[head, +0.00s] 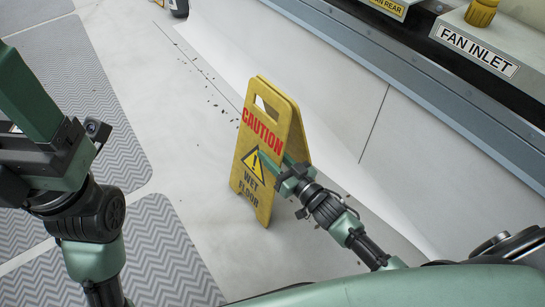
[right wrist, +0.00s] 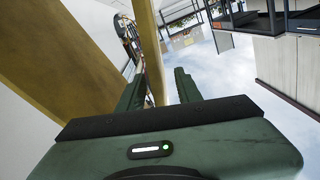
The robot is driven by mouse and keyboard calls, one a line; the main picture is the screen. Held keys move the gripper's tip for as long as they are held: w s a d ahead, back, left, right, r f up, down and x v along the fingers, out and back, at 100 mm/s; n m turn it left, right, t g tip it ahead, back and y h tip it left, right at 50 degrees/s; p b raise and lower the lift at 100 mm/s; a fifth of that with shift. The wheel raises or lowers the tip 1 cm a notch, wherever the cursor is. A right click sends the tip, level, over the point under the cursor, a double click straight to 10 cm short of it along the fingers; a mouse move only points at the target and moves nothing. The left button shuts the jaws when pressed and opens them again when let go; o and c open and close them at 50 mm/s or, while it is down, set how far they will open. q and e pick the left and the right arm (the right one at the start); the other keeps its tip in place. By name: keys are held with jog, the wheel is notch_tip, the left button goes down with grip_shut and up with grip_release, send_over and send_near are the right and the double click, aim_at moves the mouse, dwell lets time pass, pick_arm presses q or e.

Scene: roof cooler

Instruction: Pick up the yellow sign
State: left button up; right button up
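The yellow sign (head: 240,170), a folding caution board reading "CAUTION WET FLOOR", stands upright on the pale floor in the middle of the head view. My right gripper (head: 276,160) is at the right edge of its front panel, about mid-height. One finger is in front of that panel and the other behind it. In the right wrist view the fingers (right wrist: 158,88) are apart, with a yellow panel (right wrist: 150,45) of the sign between them, nearer the left finger. Another panel (right wrist: 45,75) slants at the left. My left gripper (head: 32,125) is at the far left, partly cut off, away from the sign.
A white wall-like unit with a grey ledge (head: 400,85) and a "FAN INLET" label (head: 477,50) runs close behind the sign at the right. Grey patterned mats (head: 160,255) lie at the left. Dark specks dot the floor. Open floor lies left of the sign.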

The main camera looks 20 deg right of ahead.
aim_at(264, 147)
jog(key=b+x, duration=0.1)
jog(key=x, duration=0.2)
jog(key=shift+w+a, duration=0.1)
jog(key=shift+w, duration=0.05)
grip_shut()
dwell(1.2)
jog(key=shift+r, duration=0.15)
